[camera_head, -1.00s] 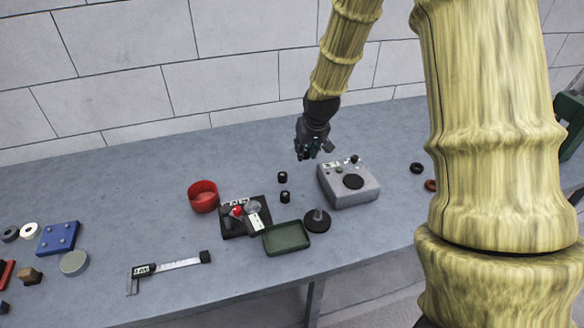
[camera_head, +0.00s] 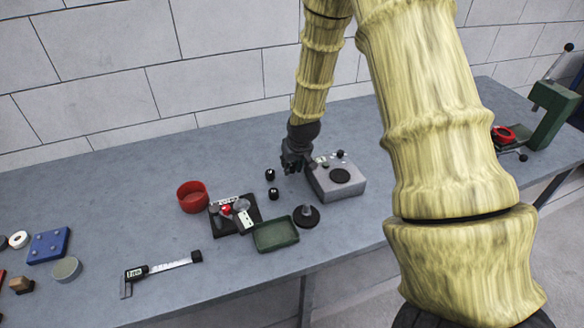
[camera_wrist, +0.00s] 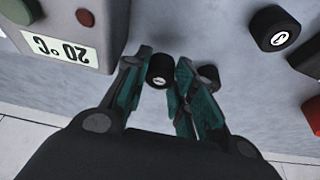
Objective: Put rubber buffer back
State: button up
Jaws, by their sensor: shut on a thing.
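My gripper (camera_wrist: 160,78) is shut on a short black rubber buffer (camera_wrist: 161,69) with a small white mark on its end face, held between the teal fingertips. In the head view my gripper (camera_head: 291,166) is low over the bench, just left of the grey instrument; the held buffer is hidden there. Two similar black buffers stand on the bench. The back one (camera_head: 270,174) also shows partly behind a finger in the wrist view (camera_wrist: 208,75).
The grey instrument (camera_head: 350,190) with a 20 °C display is close beside my gripper. Bench behind the buffers is clear.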

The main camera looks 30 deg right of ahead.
jog(key=shift+f, duration=0.9)
jog(key=shift+f, duration=0.15)
jog(key=o, duration=0.6)
jog(key=shift+b+v, duration=0.7)
jog(key=shift+v, duration=5.55)
